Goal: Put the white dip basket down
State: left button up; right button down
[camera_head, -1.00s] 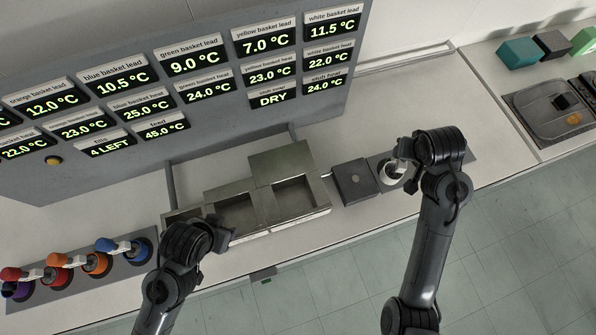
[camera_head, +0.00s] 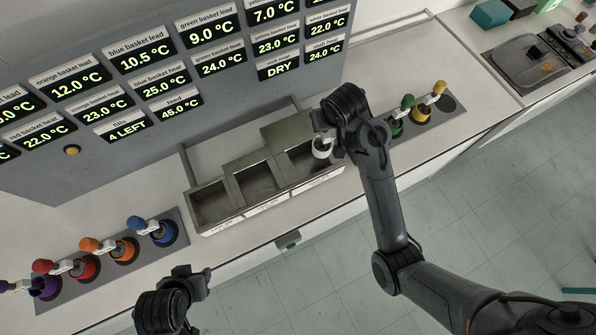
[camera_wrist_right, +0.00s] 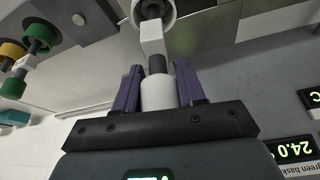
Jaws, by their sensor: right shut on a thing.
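The white dip basket (camera_head: 322,148) hangs from my right gripper (camera_head: 328,133) at the rightmost compartment of the metal tank (camera_head: 238,206). I cannot tell how far above or inside that compartment it is. In the right wrist view, my right gripper (camera_wrist_right: 158,88) is shut on the basket's white handle (camera_wrist_right: 155,92), and the white basket (camera_wrist_right: 156,10) shows at the top edge. My left gripper (camera_head: 190,274) is low in the head view, in front of the counter, away from the basket; its jaws are not clear.
A left rack (camera_head: 170,212) holds blue, orange, red and purple baskets. A right rack (camera_head: 449,104) holds green and yellow baskets beside an empty hole. A grey panel of temperature displays (camera_head: 110,160) stands behind the tank. My right arm hides the counter right of the tank.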

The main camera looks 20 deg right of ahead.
jog(key=shift+w+a+r+m+p, duration=0.15)
jog(key=shift+a+r+m+p, duration=0.15)
jog(key=shift+r, duration=0.2)
jog(key=shift+a+r, duration=0.15)
jog(key=shift+a, duration=0.1)
jog(key=s+a+f+m+h+p, duration=0.1)
jog(key=a+f+m, duration=0.1)
jog(key=f, duration=0.7)
jog(key=shift+a+f+p, duration=0.25)
jog(key=shift+a+p, duration=0.15)
jog(key=shift+a, duration=0.2)
jog(key=shift+s, duration=0.1)
jog(key=shift+f, duration=0.2)
jog(key=c, duration=0.7)
grip_release()
jog(key=shift+o, duration=0.2)
